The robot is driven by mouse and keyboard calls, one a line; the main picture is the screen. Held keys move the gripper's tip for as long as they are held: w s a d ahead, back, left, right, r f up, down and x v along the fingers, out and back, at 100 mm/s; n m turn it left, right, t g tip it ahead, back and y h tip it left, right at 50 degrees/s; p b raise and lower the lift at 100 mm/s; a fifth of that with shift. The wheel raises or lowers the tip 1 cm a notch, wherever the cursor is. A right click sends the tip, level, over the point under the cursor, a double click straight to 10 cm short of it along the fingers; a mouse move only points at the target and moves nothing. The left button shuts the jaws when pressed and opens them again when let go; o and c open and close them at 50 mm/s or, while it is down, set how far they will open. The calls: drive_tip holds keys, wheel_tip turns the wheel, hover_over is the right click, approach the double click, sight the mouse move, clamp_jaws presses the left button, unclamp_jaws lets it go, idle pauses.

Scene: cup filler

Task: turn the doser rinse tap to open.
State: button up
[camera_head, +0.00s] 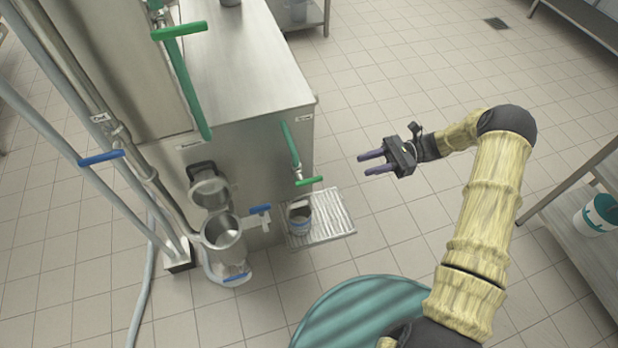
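Several taps show on and beside the steel machine (245,75); their labels are too small to read, so I cannot tell which is the doser rinse tap. A green-handled tap (308,182) is on the machine's front, above a ribbed tray. A blue-handled tap (260,209) sits lower, beside a steel cup-shaped vessel (223,236). Another blue handle (236,277) is near the vessel's base. A blue handle (100,158) crosses a grey pipe at left. A green handle (180,30) is high up. My gripper (365,165) is open and empty, right of the front green tap, touching nothing.
A ribbed metal tray (335,222) juts from the machine and bears a small can (299,217). A round teal container (355,320) stands below it. A shelf at right holds a white-and-teal tub (598,215). Tiled floor is clear behind my gripper.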

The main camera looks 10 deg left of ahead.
sight(308, 180)
drive_tip(key=p+x, duration=0.3)
drive_tip(key=x, duration=1.4)
drive_tip(key=shift+s+a, duration=0.15)
drive_tip(key=shift+a, duration=0.1)
drive_tip(key=shift+p, duration=0.3)
clamp_jaws()
